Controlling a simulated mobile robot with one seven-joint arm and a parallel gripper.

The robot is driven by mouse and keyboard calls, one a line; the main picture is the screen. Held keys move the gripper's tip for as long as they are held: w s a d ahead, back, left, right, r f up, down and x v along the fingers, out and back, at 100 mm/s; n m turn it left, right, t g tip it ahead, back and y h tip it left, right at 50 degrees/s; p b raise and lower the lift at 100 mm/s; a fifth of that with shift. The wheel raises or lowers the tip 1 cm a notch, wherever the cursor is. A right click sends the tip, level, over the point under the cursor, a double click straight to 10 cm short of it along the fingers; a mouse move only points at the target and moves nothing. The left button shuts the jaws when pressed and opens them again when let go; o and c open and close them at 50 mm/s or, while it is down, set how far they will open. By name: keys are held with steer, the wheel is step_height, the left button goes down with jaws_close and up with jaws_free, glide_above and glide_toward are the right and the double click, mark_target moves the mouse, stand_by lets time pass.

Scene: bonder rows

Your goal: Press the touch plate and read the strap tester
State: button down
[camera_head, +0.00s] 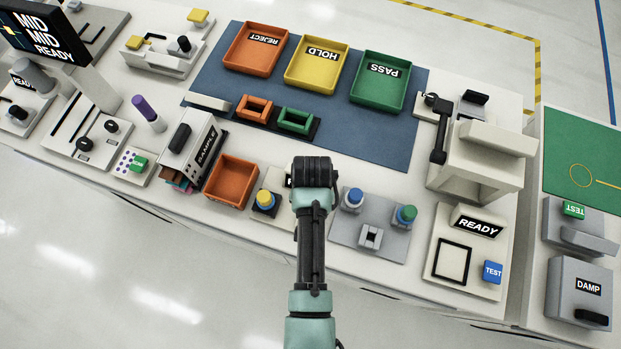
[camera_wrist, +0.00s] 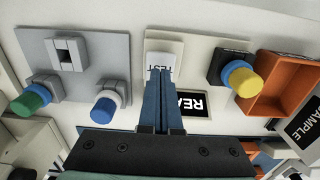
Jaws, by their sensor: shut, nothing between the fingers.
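In the wrist view, a light tester with a white touch plate marked TEST (camera_wrist: 163,46) lies straight beyond my fingertips. My gripper (camera_wrist: 161,72) is shut and empty, its fingertips overlapping the lower part of the plate; I cannot tell whether they touch it. A black display (camera_wrist: 196,102) beside the fingers shows "REA", the rest covered by the fingers. In the head view, my gripper (camera_head: 312,172) hides most of this tester, and its fingertips do not show. A yellow-capped knob (camera_head: 265,200) stands at its left; it also shows in the wrist view (camera_wrist: 241,79).
A grey plate (camera_head: 370,238) with blue and green knobs is to the right. Further right, another unit shows READY (camera_head: 478,227) with a blue TEST plate (camera_head: 492,272). An orange bin (camera_head: 231,182) stands left. The blue mat (camera_head: 385,150) has free room behind my gripper.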

steer(key=shift+f, duration=0.15)
steer(key=shift+f+b, duration=0.85)
steer(key=shift+f, duration=0.3)
steer(key=shift+r, duration=0.1)
steer(key=shift+r+p, duration=0.45)
steer(key=shift+p, duration=0.15)
step_height(320, 180, up, 5)
steer(key=p, duration=0.5)
step_height(320, 180, up, 13)
steer(key=b, duration=0.1)
steer(key=shift+b, duration=0.3)
